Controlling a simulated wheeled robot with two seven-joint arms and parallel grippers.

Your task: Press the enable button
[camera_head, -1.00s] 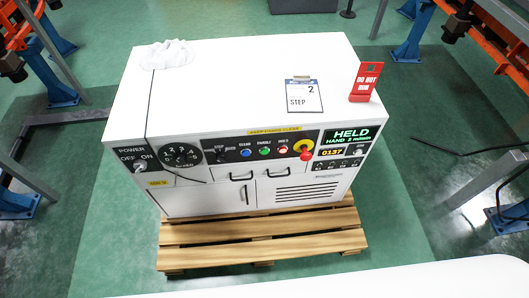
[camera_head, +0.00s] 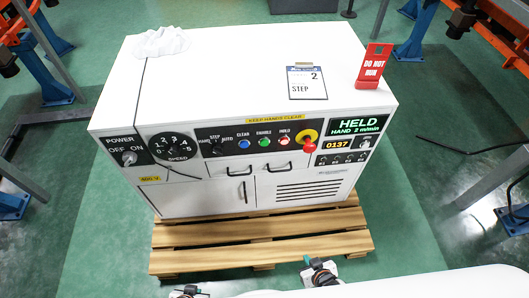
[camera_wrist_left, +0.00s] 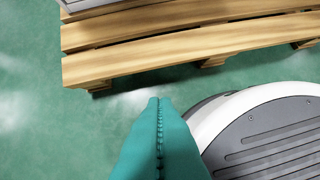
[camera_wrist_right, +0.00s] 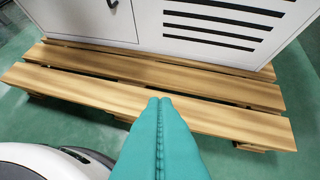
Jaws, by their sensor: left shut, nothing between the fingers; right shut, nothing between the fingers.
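The green enable button (camera_head: 264,142) is on the black front panel of a white cabinet (camera_head: 235,75), under the label ENABLE. It sits between a blue button (camera_head: 244,144) labelled CLEAR and a red-lit button (camera_head: 284,141). My left gripper (camera_wrist_left: 160,100) has its teal fingers shut and empty, over the green floor just in front of the pallet in the left wrist view. My right gripper (camera_wrist_right: 160,101) is shut and empty, pointing at the pallet below the cabinet in the right wrist view. Both are well apart from the button, low at the head view's bottom edge.
The cabinet stands on a wooden pallet (camera_head: 260,245). A red knob (camera_head: 309,146) on a yellow surround sticks out right of the buttons. The display (camera_head: 356,126) reads HELD. A STEP card (camera_head: 307,83) and red DO NOT RUN sign (camera_head: 374,65) are on top.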

